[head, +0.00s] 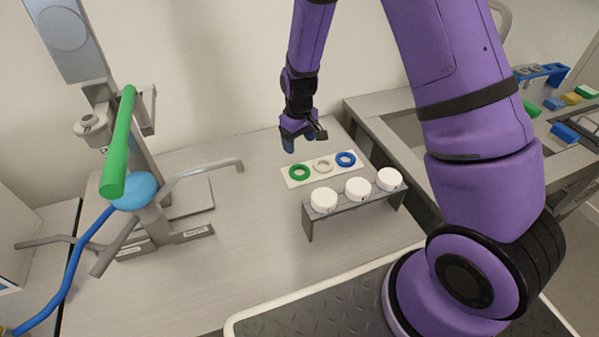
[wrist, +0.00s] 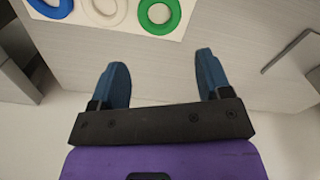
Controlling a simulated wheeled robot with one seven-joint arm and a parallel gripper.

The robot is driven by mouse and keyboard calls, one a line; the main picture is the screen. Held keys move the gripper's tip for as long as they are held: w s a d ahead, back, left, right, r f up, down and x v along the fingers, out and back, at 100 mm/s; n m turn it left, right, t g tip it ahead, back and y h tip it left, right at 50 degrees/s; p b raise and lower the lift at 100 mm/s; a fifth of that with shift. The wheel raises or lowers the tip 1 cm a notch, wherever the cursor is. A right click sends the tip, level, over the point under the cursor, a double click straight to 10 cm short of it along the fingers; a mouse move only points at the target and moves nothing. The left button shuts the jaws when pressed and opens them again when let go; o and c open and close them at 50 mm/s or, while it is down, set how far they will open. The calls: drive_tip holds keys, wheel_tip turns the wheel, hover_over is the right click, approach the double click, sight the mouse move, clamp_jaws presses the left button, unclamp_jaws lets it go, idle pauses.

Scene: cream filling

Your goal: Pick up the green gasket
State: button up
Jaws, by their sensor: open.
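The green gasket (head: 299,172) is a flat ring at the left end of a cream board on the table. My gripper (head: 299,145) is open and empty, with blue fingers (wrist: 162,75) pointing down. In the head view it hangs above and just behind the green gasket. In the wrist view the gasket lies beyond the fingertips, roughly between their lines. Nothing touches it.
The cream board (head: 293,184) also holds a white ring (head: 323,166) and a blue ring (head: 346,159). A grey rack (head: 308,222) with white round lids stands just in front. A machine with a green cylinder (head: 118,150) stands at left. Table between is clear.

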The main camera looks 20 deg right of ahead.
sight(299, 173)
drive_tip(key=shift+f, duration=5.55)
drive_tip(key=c, duration=0.6)
drive_tip(key=shift+o, duration=0.2)
